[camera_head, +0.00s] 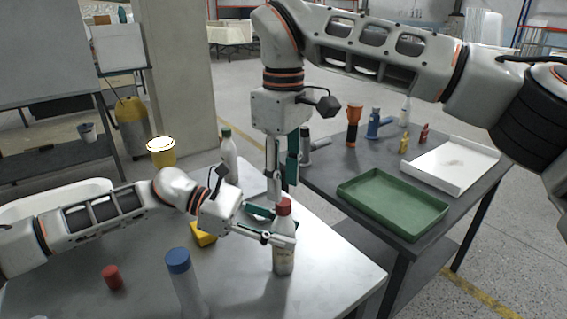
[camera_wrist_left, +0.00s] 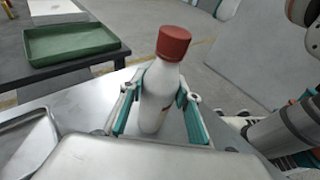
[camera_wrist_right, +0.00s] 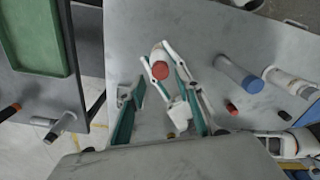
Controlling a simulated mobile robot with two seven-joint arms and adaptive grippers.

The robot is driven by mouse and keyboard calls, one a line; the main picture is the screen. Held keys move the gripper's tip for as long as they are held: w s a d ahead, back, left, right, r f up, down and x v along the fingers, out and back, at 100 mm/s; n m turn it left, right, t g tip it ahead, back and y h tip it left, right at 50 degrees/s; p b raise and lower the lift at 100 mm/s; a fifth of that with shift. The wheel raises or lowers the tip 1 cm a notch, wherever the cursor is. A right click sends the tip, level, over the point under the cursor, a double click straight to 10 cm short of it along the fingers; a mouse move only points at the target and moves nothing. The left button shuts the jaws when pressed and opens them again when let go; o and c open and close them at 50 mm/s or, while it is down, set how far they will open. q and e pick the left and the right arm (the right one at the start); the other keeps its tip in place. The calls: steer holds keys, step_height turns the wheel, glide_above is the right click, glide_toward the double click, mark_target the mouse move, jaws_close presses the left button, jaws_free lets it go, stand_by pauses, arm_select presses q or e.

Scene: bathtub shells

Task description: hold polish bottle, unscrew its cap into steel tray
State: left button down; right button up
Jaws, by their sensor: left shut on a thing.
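The polish bottle (camera_head: 283,262), pale with a red cap (camera_head: 283,206), stands upright near the table's right side. My left gripper (camera_head: 281,240) is shut around its body below the cap; the left wrist view shows the white bottle (camera_wrist_left: 155,105) between the fingers, its red cap (camera_wrist_left: 173,43) on top. My right gripper (camera_head: 281,195) points down above and slightly behind the bottle, open and empty. The right wrist view shows the red cap (camera_wrist_right: 160,70) beyond its spread fingers. A steel tray (camera_wrist_left: 27,138) lies at the left of the left wrist view; I cannot make it out in the head view.
A blue-capped bottle (camera_head: 185,285), a red piece (camera_head: 112,277), a yellow block (camera_head: 203,236) and a green-capped bottle (camera_head: 228,155) are on the same table. A dark table at right holds a green tray (camera_head: 393,232), a white tray (camera_head: 452,167) and an orange flashlight (camera_head: 353,123).

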mark_target(283, 201)
steer(key=shift+f, duration=2.05)
jaws_close()
steer(key=shift+n, duration=0.3)
